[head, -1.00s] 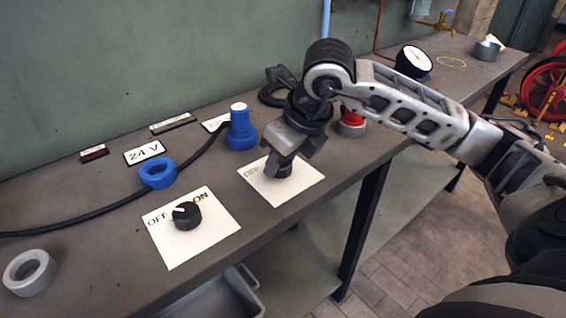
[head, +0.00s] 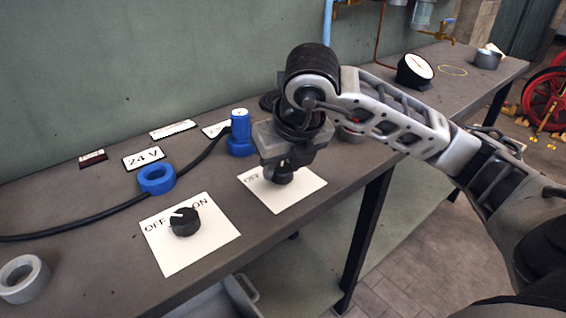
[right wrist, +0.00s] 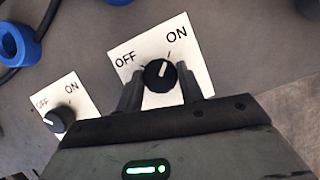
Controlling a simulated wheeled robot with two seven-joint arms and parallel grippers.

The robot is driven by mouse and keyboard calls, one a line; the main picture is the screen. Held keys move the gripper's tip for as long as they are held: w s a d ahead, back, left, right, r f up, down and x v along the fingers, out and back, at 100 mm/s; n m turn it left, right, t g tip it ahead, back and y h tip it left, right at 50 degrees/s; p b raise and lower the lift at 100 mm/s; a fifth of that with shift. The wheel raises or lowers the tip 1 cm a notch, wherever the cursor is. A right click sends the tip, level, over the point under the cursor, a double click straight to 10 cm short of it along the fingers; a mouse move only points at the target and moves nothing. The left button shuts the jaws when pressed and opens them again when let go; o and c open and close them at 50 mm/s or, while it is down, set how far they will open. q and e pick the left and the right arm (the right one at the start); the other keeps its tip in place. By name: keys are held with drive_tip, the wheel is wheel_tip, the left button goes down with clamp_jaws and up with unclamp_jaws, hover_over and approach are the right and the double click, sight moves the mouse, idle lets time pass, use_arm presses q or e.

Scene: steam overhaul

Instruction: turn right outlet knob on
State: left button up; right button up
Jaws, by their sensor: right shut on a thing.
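The right outlet knob (right wrist: 158,78) is black and round with a white pointer line, on a white plate (head: 306,186) marked OFF and ON. In the right wrist view its pointer points up and slightly right, between the OFF and ON words. My right gripper (head: 281,172) reaches down over this plate, its two fingers on either side of the knob and shut on it. In the head view the gripper hides much of the knob and the ON word. My left gripper is not in view.
A second black knob (head: 184,222) on its own OFF/ON plate (head: 190,250) sits to the left, pointer toward OFF. A blue plug (head: 240,135), a blue ring (head: 157,180), a grey ring (head: 22,280) and a black cable (head: 90,227) are on the bench. A gauge (head: 414,70) stands at the back right.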

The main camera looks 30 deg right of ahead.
drive_tip(key=shift+r, duration=0.1)
drive_tip(key=o, duration=1)
use_arm(q)
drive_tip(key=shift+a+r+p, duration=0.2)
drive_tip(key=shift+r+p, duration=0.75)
drive_tip(key=shift+p, duration=1.2)
use_arm(e)
drive_tip(key=shift+v, duration=7.95)
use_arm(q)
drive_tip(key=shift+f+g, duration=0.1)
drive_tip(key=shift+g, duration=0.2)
